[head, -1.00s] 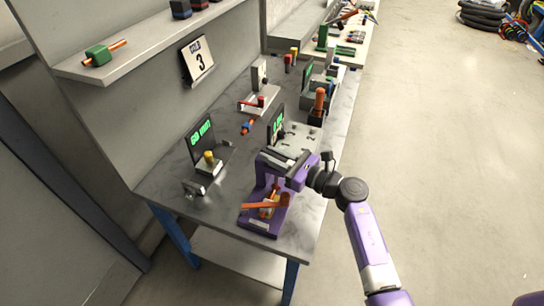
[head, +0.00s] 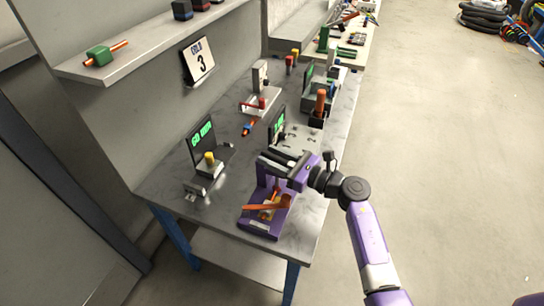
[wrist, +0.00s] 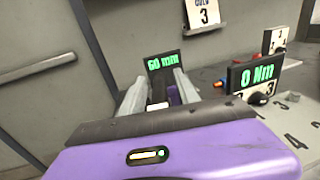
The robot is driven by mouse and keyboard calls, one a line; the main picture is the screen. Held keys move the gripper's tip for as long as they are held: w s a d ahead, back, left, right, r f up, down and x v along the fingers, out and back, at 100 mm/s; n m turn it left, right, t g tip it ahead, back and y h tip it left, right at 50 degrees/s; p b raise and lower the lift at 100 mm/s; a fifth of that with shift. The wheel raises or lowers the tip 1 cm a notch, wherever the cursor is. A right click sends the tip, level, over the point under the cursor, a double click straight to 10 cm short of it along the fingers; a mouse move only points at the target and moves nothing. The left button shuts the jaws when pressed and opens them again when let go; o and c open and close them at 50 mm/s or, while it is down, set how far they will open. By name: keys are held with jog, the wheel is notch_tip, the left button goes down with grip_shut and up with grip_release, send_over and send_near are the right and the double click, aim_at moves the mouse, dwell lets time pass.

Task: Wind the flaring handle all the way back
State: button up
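A purple stand (head: 258,228) with an orange handle (head: 262,206) sits at the bench's near end; I take this to be the flaring tool. The handle lies across the stand, its long arm reaching left. My gripper (head: 268,158) is above and behind the handle, apart from it, with its fingers pointing left. In the wrist view my gripper (wrist: 160,82) shows two grey fingers spread with a gap between them. Small pale and purple parts show beyond that gap, and nothing is clearly held. The orange handle is not visible in the wrist view.
A display reading 60 mm (head: 202,136) stands behind a yellow-knobbed fixture (head: 209,158) to the left. A 0 Nm display (wrist: 255,74) and a numbered plate (wrist: 292,118) are to the right in the wrist view. A shelf (head: 140,50) overhangs the back. Open floor (head: 440,170) lies right.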

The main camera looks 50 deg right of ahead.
aim_at(292, 167)
jog(key=s, duration=0.2)
jog(key=s+b, duration=0.1)
jog(key=s, duration=0.1)
jog(key=s+d+b, duration=0.1)
jog(key=s, duration=0.1)
jog(key=shift+s+f, duration=0.1)
jog(key=shift+s, duration=0.15)
jog(key=shift+s+d, duration=0.1)
jog(key=shift+s, duration=0.5)
